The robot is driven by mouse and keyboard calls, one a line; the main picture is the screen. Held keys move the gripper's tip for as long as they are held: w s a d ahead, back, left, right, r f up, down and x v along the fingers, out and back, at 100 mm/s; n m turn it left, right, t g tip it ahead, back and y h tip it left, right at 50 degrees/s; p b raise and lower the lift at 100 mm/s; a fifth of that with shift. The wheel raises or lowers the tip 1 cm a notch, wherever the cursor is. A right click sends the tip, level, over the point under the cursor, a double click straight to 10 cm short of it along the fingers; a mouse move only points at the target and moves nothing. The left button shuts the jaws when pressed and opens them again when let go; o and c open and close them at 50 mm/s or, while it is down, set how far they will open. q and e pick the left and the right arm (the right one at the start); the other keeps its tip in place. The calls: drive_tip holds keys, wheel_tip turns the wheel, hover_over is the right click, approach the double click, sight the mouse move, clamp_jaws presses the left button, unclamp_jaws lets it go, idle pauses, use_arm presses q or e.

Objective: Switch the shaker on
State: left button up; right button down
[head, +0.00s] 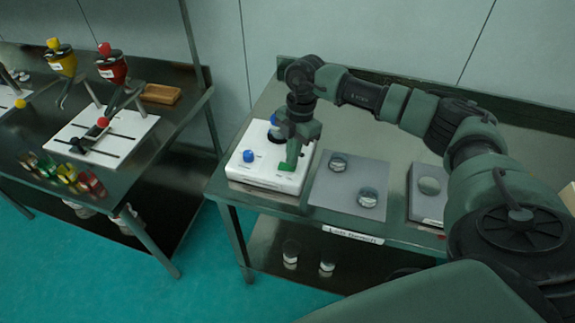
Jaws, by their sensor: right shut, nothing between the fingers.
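The shaker (260,172) is a white box with rounded edges at the left end of the right-hand bench. A blue knob (249,156) is on its top at the left. My left gripper is out of view.
A grey mat (336,190) right of the shaker holds two small round dishes (338,163) (368,197). A flat device with a round plate (429,186) lies further right. A bench (150,170) at left carries red and yellow funnels. My right arm spans the bench.

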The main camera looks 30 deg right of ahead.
drive_tip(key=shift+f+b, duration=0.35)
drive_tip(key=shift+f, duration=0.3)
drive_tip(key=shift+r+p, duration=2.8)
drive_tip(key=shift+r, duration=0.8)
drive_tip(key=shift+f, duration=0.1)
